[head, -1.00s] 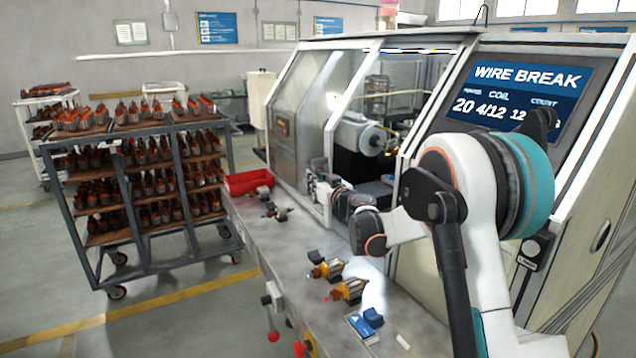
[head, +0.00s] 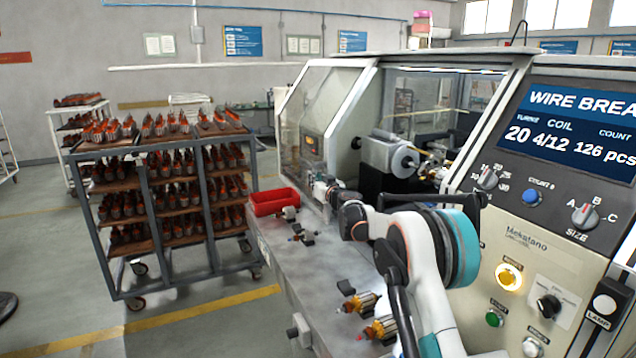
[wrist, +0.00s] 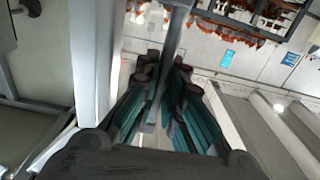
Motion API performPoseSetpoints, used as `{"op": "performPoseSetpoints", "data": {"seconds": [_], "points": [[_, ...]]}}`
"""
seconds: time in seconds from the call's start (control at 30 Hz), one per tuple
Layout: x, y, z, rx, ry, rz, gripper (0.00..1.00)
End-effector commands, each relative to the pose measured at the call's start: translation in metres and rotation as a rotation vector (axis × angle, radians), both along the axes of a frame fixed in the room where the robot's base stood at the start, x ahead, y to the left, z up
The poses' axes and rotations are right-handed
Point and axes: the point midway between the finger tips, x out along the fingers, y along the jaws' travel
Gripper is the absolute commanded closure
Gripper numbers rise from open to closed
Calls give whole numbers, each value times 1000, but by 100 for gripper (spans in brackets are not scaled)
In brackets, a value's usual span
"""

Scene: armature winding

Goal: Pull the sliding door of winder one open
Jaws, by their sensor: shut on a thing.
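Winder one is the large cream machine with a glazed front. Its sliding door (head: 315,125) is a clear panel at the left end of the front, and a wide opening shows to the right of it. Through the opening I see the grey winding head (head: 390,155). My gripper (head: 325,190) is at the lower right edge of the door. In the wrist view my gripper (wrist: 163,88) is shut on the grey upright door handle (wrist: 176,35), which runs between its dark fingers. The finger contact is partly hidden in the head view.
A steel bench (head: 305,265) runs below the door, with a red bin (head: 274,201) and several armatures (head: 360,302) on it. A loaded rack trolley (head: 170,200) stands to the left. The control panel (head: 550,210) is at right, close to my arm. Floor between trolley and bench is narrow.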

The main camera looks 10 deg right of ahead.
Motion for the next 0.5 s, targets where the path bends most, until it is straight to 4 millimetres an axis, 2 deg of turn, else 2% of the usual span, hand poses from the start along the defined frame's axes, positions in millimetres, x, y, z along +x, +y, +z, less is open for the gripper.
{"op": "performPoseSetpoints", "data": {"seconds": [0.4, 0.43, 0.5], "points": [[2, 1, 0, 0, 0, 0, 100], [2, 1, 0, 0, 0, 0, 87], [2, 1, 0, 0, 0, 0, 71]]}}
